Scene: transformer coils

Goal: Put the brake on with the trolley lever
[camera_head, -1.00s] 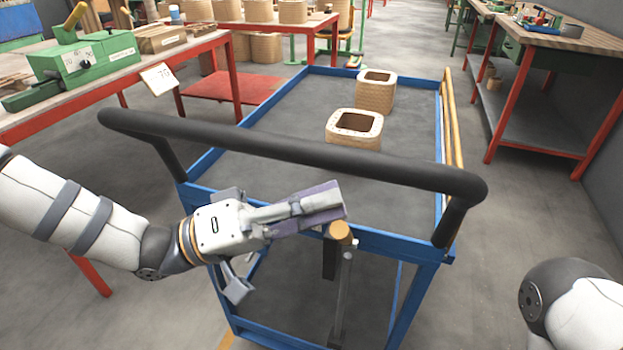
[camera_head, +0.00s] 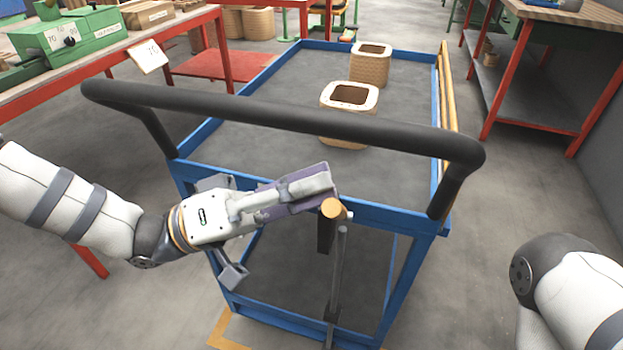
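The blue trolley (camera_head: 210,133) stands before me, its black push bar (camera_head: 290,122) across the near end. The trolley lever (camera_head: 339,270) is a dark upright rod at the near end, with an orange-tan round knob (camera_head: 332,208) on top. My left gripper (camera_head: 322,184) reaches in from the left, below the push bar. Its grey fingers with purple pads end just above and left of the knob. I cannot tell whether they touch it or how far apart they are. Only part of my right arm shows, at the lower right; its gripper is out of view.
Two tan coils, a nearer one (camera_head: 347,128) and a farther one (camera_head: 371,68), stand on the trolley deck. A red-framed bench (camera_head: 221,60) with green machines is at the left. Another bench (camera_head: 575,38) is at the right. Floor between trolley and right bench is clear.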

